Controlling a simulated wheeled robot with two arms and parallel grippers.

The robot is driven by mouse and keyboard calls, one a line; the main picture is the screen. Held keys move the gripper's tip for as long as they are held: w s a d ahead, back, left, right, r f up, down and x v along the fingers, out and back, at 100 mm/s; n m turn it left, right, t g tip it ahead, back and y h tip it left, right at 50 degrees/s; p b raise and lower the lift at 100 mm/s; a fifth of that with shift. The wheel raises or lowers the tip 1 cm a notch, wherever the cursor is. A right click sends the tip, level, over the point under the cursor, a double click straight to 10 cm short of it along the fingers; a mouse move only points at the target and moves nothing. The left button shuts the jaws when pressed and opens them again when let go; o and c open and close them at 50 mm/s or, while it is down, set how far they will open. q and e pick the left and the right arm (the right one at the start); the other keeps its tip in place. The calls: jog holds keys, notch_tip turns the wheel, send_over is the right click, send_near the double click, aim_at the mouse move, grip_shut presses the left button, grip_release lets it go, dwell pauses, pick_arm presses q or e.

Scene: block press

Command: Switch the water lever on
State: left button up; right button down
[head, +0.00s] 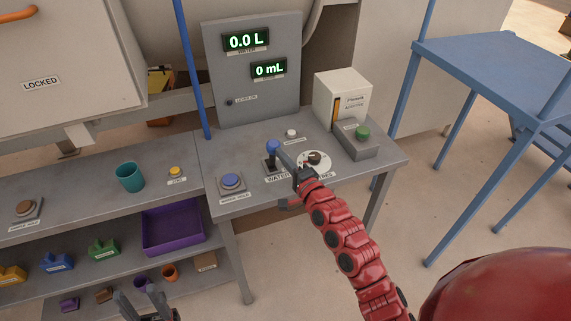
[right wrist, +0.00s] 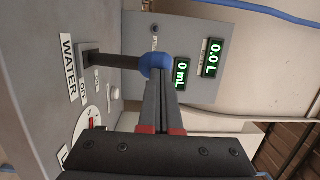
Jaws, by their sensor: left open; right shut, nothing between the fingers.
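The water lever has a blue ball knob (head: 273,147) on a dark stem and stands on the grey bench beside a WATER label. Its knob (right wrist: 155,65) and stem also show in the right wrist view. My right gripper (head: 281,152) is shut and empty, with its fingertips right at the knob. In the right wrist view the shut fingers (right wrist: 164,88) overlap the knob's edge; I cannot tell whether they press on it. My left gripper (head: 145,300) is open and empty at the bottom edge, low in front of the shelves.
A panel (head: 248,110) behind the lever reads 0.0 L and 0 mL. A blue button (head: 232,181), a round dial (head: 314,160) and a green button (head: 363,132) sit around the lever. A teal cup (head: 130,177) stands on the left bench. A blue pole (head: 193,70) rises behind.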

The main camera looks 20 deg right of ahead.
aim_at(277, 142)
jog(key=w+r+g+p, duration=0.1)
jog(key=p, duration=0.2)
jog(key=w+r+g+p, duration=0.1)
jog(key=w+p, duration=0.1)
jog(key=p, duration=0.1)
jog(key=w+r+g+p, duration=0.1)
jog(key=p, duration=0.2)
jog(key=shift+w+r+m+h, duration=0.25)
jog(key=shift+w+m+h, duration=0.15)
jog(key=w+g+p, duration=0.1)
jog(key=w+p, duration=0.1)
jog(key=w+f+g+p, duration=0.1)
jog(key=w+g, duration=0.1)
jog(key=w, duration=0.1)
jog(key=shift+a+p, duration=0.15)
jog(key=shift+p, duration=0.2)
jog(key=shift+r, duration=0.15)
